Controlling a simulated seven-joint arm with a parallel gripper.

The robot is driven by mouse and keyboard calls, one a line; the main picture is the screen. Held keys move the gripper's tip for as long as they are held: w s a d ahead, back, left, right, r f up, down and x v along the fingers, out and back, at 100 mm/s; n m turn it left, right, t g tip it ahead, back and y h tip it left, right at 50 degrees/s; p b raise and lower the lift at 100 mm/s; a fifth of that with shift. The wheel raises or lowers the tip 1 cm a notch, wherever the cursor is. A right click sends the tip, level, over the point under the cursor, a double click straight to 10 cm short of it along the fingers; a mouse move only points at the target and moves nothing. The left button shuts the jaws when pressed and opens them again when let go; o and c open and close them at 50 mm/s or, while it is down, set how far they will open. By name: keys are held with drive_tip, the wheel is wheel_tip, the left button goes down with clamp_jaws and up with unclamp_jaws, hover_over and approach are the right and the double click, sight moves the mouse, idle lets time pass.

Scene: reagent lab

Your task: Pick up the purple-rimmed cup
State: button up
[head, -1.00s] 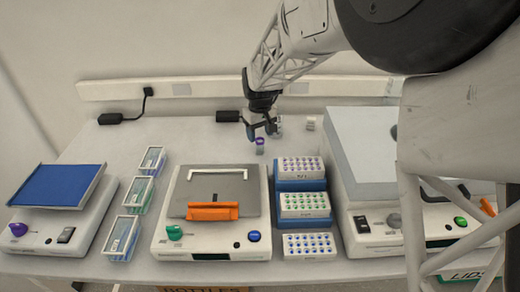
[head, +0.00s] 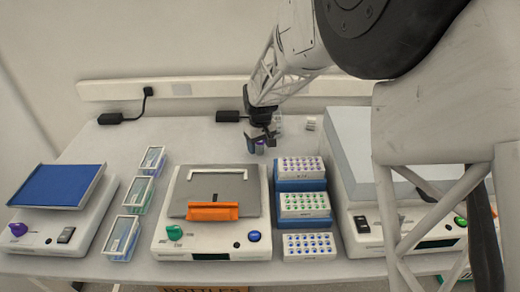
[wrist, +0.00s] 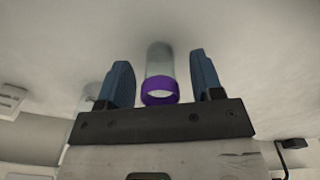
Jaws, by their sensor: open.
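The purple-rimmed cup (wrist: 160,91) stands between the two blue fingers of my gripper (wrist: 162,82) in the wrist view. It has a clear body and a purple ring, and a gap shows on each side between it and the fingers. In the head view the cup (head: 259,149) is a small purple spot on the bench behind the middle device, partly hidden by my gripper (head: 260,141). My gripper is open and points down around the cup.
A blue stand with tube racks (head: 303,185) is just in front and to the right. The middle device (head: 211,220) carries an orange block (head: 213,211). Another clear vessel (wrist: 88,97) stands left of the fingers in the wrist view. Bench left of the gripper is free.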

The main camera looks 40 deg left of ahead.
idle(0.5)
drive_tip(key=c, duration=1)
drive_tip(key=shift+r, duration=0.15)
drive_tip(key=shift+r, duration=4.9)
